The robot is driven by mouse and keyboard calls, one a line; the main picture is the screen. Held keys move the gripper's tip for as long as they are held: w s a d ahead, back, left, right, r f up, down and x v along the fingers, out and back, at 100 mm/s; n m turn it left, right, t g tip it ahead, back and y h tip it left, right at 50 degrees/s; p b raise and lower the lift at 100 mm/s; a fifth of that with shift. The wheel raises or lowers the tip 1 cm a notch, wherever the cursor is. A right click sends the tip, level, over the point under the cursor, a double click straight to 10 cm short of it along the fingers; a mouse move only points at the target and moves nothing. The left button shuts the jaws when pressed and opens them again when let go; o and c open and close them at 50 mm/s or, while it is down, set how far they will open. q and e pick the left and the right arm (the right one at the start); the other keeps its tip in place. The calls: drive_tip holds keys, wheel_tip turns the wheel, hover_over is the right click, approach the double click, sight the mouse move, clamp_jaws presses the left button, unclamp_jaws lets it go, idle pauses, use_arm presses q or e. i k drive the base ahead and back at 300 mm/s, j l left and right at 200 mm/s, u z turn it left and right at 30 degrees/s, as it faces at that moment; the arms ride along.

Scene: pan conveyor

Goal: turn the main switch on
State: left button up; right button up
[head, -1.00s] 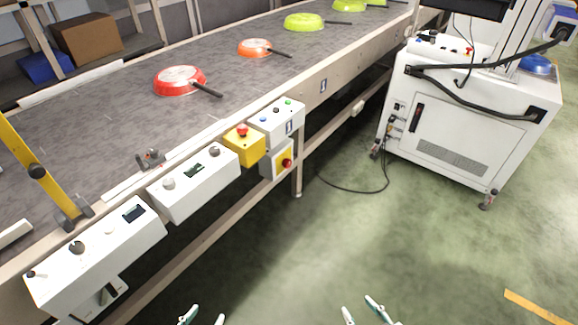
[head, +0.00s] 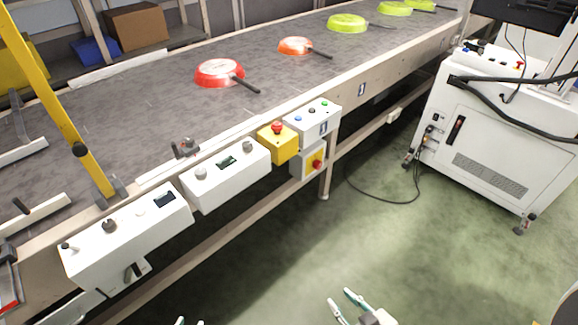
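My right gripper (head: 341,298) is at the bottom, over the floor, well below the switch in the picture. Its fingers are apart with nothing between them. My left gripper (head: 190,322) shows only as two separated fingertips at the bottom edge. Neither gripper touches the switch.
Above the switch are a yellow emergency-stop box (head: 278,146) and a white button box (head: 313,121). White control boxes (head: 226,176) line the conveyor (head: 140,120), which carries several pans. A white cabinet (head: 500,150) stands right, with a cable on the floor. Green floor (head: 400,250) before the switch is clear.

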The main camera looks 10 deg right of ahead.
sight(317, 164)
drive_tip(key=l+u, duration=0.7)
drive_tip(key=l, duration=0.2)
drive_tip(key=l+u, duration=0.15)
drive_tip(key=l, duration=0.35)
drive_tip(key=k+l+u, duration=0.15)
drive_tip(key=l, duration=0.35)
drive_tip(key=k+l, duration=0.1)
drive_tip(key=l, duration=0.4)
drive_tip(key=l+u, duration=0.1)
drive_tip(key=l, duration=0.4)
drive_tip(key=k+l, duration=0.15)
drive_tip(key=l, duration=0.35)
drive_tip(key=k+l+u, duration=0.1)
drive_tip(key=l, duration=0.4)
drive_tip(key=k+l, duration=0.1)
drive_tip(key=l, duration=0.9)
drive_tip(key=i+l, duration=0.3)
